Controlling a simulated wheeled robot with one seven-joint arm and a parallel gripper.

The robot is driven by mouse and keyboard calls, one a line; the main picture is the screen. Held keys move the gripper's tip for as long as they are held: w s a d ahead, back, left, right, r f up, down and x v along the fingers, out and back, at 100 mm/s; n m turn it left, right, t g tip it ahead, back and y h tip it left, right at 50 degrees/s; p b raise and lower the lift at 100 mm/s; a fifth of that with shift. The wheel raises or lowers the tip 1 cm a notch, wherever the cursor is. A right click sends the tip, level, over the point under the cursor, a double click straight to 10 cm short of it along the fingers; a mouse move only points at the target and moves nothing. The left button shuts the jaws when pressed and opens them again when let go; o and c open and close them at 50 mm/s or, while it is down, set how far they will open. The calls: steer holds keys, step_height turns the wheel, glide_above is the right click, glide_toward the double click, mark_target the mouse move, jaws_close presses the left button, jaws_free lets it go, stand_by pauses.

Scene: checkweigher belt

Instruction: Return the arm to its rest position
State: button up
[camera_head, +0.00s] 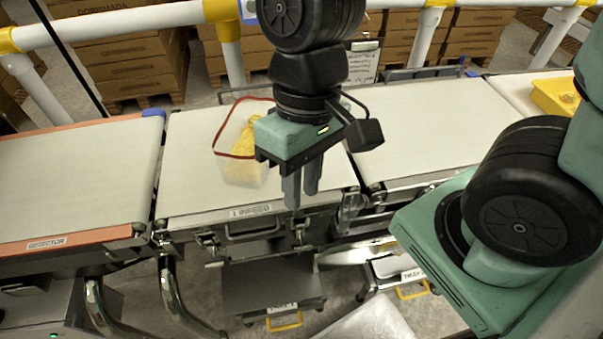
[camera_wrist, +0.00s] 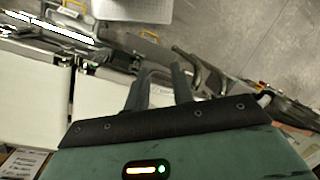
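My gripper (camera_head: 301,195) hangs fingers down in front of the infeed belt (camera_head: 205,185), near its front edge, with my arm reaching down from the top of the picture. In the wrist view, its two fingers (camera_wrist: 160,72) stand apart with nothing between them. A clear bag or box with a red rim (camera_head: 226,152) and yellow contents stands on the infeed belt. It is behind and left of my gripper, which hides its right part. I cannot tell how far apart they are in depth.
An orange-edged belt (camera_head: 70,180) lies to the left, and another pale belt (camera_head: 420,125) to the right. A yellow tray (camera_head: 555,96) sits at the far right. A white and yellow guard rail (camera_head: 135,20) runs behind, with cartons beyond. A grey platform (camera_head: 270,285) is below the infeed belt.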

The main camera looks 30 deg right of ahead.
steer(key=n+t, duration=0.1)
steer(key=n, duration=0.1)
steer(key=r+n+t+h, duration=0.1)
steer(key=n, duration=0.1)
steer(key=shift+s+a, duration=0.1)
steer(key=shift+a, duration=0.05)
stand_by(1.0)
